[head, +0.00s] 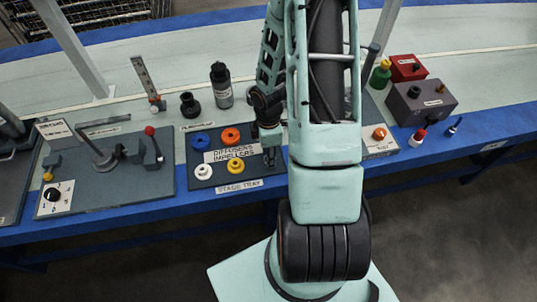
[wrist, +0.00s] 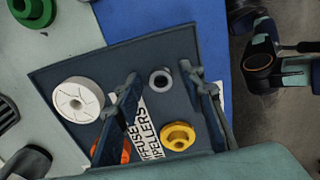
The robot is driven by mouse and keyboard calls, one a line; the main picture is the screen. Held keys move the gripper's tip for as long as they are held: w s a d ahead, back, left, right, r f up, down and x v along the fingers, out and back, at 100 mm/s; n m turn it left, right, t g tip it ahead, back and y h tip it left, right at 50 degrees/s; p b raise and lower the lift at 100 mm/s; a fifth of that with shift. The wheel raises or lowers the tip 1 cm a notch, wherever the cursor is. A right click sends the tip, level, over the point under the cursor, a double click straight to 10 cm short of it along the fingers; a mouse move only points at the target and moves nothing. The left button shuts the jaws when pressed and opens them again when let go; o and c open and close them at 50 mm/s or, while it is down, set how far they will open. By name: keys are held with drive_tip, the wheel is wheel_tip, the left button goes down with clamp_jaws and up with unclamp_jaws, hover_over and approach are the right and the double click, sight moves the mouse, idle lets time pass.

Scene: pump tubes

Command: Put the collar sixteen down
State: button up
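A small grey ring, which looks like the collar (wrist: 161,81), lies on the dark stage tray (wrist: 62,70) in the wrist view. I cannot read a number on it. My gripper (wrist: 165,80) is open, with one finger on each side of the ring and a clear gap to both. In the head view my gripper (head: 269,158) is low over the right part of the stage tray (head: 182,168). The ring cannot be made out there.
The tray also holds a blue ring (head: 201,139), an orange ring (head: 230,136), a white ring (head: 203,171) and a yellow ring (head: 236,166). A lever fixture (head: 118,160) stands left of it. A grey box (head: 421,101) stands on the right.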

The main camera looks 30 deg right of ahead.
wheel_tip(320, 180, up, 12)
drive_tip(key=p, duration=0.3)
drive_tip(key=shift+r, duration=0.15)
idle(0.4)
